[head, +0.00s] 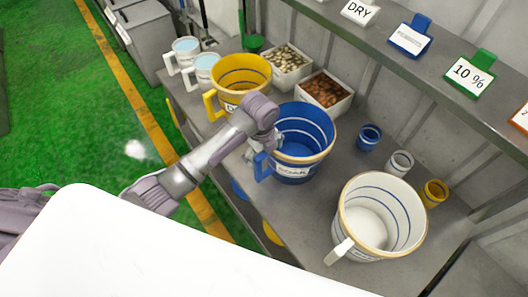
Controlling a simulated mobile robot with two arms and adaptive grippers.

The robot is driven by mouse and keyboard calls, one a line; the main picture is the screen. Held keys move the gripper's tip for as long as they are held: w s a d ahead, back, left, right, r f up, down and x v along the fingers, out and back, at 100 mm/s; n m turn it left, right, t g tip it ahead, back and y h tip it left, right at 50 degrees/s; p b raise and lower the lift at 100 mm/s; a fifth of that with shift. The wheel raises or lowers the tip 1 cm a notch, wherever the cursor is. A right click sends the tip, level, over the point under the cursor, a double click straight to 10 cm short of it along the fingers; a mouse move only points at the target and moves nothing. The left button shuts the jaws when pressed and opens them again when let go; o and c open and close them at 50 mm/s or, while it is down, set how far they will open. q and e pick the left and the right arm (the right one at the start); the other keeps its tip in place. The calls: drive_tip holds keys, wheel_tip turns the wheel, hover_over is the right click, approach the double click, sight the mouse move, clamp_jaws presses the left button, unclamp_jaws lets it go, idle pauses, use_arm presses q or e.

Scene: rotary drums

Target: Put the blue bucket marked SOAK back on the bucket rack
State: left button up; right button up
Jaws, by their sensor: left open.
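The blue bucket marked SOAK (306,122) stands upright on the grey bench top (330,270). Its handle (262,166) faces the left front, and its label is on the near side. My left gripper (274,146) is at the bucket's left side, close to the handle. It is open, and its fingers are small and partly hidden by the wrist, so contact with the handle cannot be told. I cannot clearly tell which part is the bucket rack. My right gripper is not in view.
A yellow bucket (240,76) stands behind left, a white bucket (391,205) front right. Small blue (369,137), white (400,162) and yellow (434,192) cups stand to the right. Boxes (325,92) are behind. A shelf with signs (471,73) runs above.

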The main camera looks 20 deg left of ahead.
use_arm(q)
drive_tip(key=r+b, duration=0.1)
drive_tip(key=r, duration=0.2)
drive_tip(key=r+b, duration=0.1)
drive_tip(key=r, duration=0.4)
drive_tip(key=shift+s+r+b, duration=0.3)
drive_tip(key=shift+s+b, duration=0.1)
drive_tip(key=r, duration=0.3)
drive_tip(key=shift+s+a+r+p, duration=0.1)
drive_tip(key=shift+s+r+p, duration=0.15)
drive_tip(key=shift+p, duration=0.1)
drive_tip(key=shift+f, duration=0.1)
